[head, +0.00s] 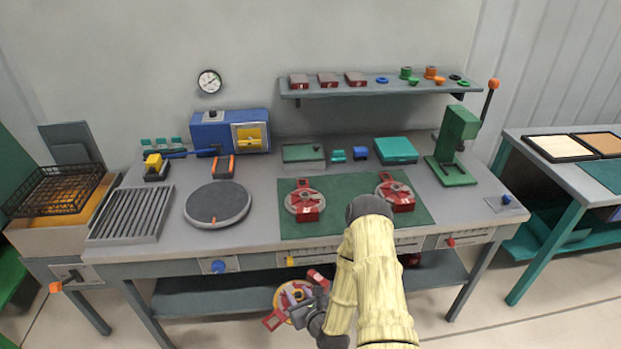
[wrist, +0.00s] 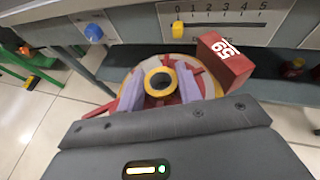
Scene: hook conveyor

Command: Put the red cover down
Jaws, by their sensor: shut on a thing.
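The red cover (head: 289,296) is a round piece with red arms, a tan rim and red end blocks. It hangs in front of the table, at the height of the lower shelf in the head picture. Part of the cover is hidden behind my gripper.
A green mat (head: 345,207) on the grey table holds two similar red-and-grey round pieces, left (head: 305,201) and right (head: 396,190). Bare mat lies between them. A dark round plate (head: 217,204) and slatted tray (head: 130,215) stand left. A green press (head: 456,145) stands right.

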